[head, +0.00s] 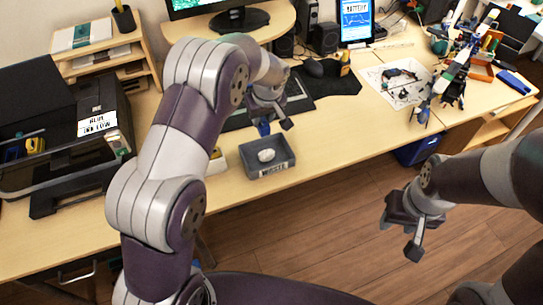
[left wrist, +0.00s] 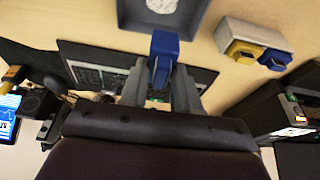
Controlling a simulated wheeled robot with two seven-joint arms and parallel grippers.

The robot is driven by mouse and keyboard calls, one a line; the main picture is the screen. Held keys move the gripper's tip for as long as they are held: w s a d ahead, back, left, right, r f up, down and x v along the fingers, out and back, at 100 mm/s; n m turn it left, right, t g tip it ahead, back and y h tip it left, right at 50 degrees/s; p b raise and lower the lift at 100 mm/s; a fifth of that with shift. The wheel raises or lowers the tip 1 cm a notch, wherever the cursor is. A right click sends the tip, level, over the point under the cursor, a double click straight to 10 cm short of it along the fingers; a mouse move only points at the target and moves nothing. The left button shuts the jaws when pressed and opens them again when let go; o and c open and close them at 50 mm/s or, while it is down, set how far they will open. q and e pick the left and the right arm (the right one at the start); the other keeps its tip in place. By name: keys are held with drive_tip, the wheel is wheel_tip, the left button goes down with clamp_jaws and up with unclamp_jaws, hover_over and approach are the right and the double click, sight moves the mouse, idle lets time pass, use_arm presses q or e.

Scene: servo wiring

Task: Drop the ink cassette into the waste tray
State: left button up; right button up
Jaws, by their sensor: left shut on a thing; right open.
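My left gripper (head: 266,118) is shut on a blue ink cassette (head: 263,128), held above the desk just behind the waste tray. In the left wrist view the blue cassette (left wrist: 163,57) sits between the two grey fingers. The grey waste tray (head: 282,168) stands on the desk near its front edge, with a white crumpled lump inside and a label on its front. Part of the tray also shows at the top of the left wrist view (left wrist: 128,18). My right gripper (head: 400,235) is open and empty, over the floor in front of the desk.
A pale holder (left wrist: 232,30) with a yellow and a blue cassette stands beside the tray, mostly hidden by my left arm in the head view. A printer (head: 60,135) with a low-ink label is at left. A keyboard (left wrist: 95,75), mouse and battery screen (head: 356,22) lie behind.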

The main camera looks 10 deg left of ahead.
sight(260, 131)
use_arm(q)
drive_tip(key=f, duration=0.1)
drive_tip(key=b, duration=0.1)
drive_tip(key=a+f, duration=0.1)
drive_tip(key=shift+s+f+b, duration=0.3)
drive_tip(key=shift+s+f, duration=0.05)
drive_tip(key=shift+s, duration=0.05)
drive_tip(key=shift+w+d+f+b, duration=0.1)
drive_tip(key=shift+f+b, duration=0.25)
drive_tip(key=shift+f, duration=0.25)
drive_tip(key=shift+w+d+f+b, duration=0.1)
drive_tip(key=shift+f+b, duration=0.25)
drive_tip(key=shift+f, duration=0.25)
drive_tip(key=shift+d+f, duration=0.1)
drive_tip(key=shift+f, duration=0.05)
drive_tip(key=shift+s, duration=0.1)
drive_tip(key=o, duration=0.8)
drive_tip(key=shift+a, duration=0.2)
drive_tip(key=shift+c, duration=0.2)
drive_tip(key=o, duration=0.4)
drive_tip(key=shift+c, duration=0.2)
drive_tip(key=shift+d, duration=0.1)
use_arm(e)
drive_tip(key=f, duration=0.3)
drive_tip(key=shift+s+a+f, duration=0.15)
drive_tip(key=shift+s+a, duration=0.05)
drive_tip(key=shift+a, duration=0.1)
